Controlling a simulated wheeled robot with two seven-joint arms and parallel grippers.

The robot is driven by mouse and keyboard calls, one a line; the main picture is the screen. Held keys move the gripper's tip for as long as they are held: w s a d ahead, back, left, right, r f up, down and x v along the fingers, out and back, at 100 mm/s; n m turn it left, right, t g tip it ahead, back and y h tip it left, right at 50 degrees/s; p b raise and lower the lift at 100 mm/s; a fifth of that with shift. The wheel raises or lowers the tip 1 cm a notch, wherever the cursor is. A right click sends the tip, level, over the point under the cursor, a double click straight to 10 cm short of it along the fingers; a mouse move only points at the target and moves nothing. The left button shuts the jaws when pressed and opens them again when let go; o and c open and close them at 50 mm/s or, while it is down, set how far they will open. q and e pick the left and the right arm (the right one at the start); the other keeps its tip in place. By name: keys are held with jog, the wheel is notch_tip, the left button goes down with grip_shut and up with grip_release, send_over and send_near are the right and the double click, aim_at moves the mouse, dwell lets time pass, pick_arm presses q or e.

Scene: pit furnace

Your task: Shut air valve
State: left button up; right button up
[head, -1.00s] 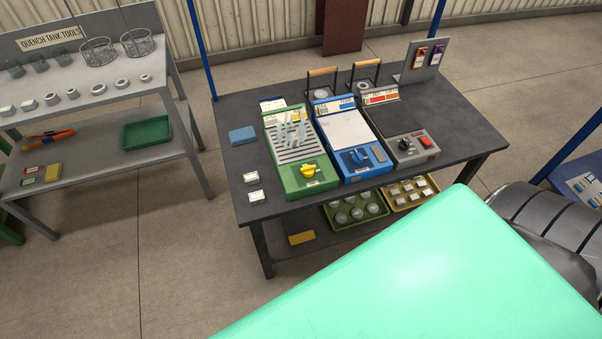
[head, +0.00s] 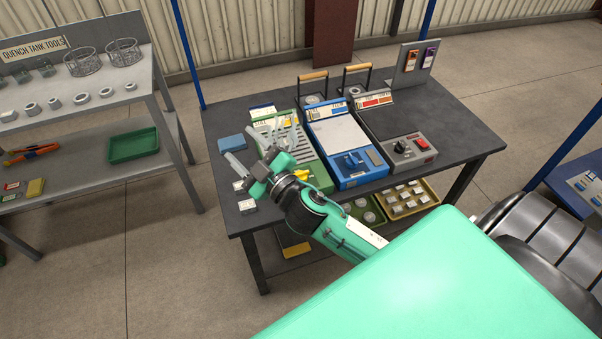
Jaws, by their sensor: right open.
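On the dark bench stand a green panel (head: 316,175) with flow tubes, a blue panel (head: 345,139) and a grey panel (head: 400,128). The blue panel has a blue valve handle (head: 351,160), in plain view. The labels are too small to tell which handle is the air valve. My right gripper (head: 246,151) is open and empty over the left part of the green panel, its fingers pointing up-left. I cannot tell whether it touches anything. My left gripper is out of view.
The grey panel carries a black knob (head: 401,147) and a red switch (head: 421,143). A blue block (head: 232,143) and small white blocks (head: 247,206) lie at the bench's left. A tool rack (head: 90,110) stands further left.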

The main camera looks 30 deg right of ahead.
jog(key=w+a+r+n+g+y, duration=0.1)
jog(key=a+r+n+y, duration=0.2)
jog(key=a+n+y, duration=0.35)
jog(key=n+g+h, duration=1)
jog(key=n+g, duration=0.4)
jog(key=g, duration=0.5)
send_over(301, 172)
notch_tip(301, 172, down, 13)
notch_tip(301, 172, down, 12)
jog(key=shift+f+p, duration=0.2)
jog(key=shift+p, duration=0.85)
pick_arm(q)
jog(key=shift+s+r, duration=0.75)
pick_arm(e)
jog(key=shift+f, duration=0.6)
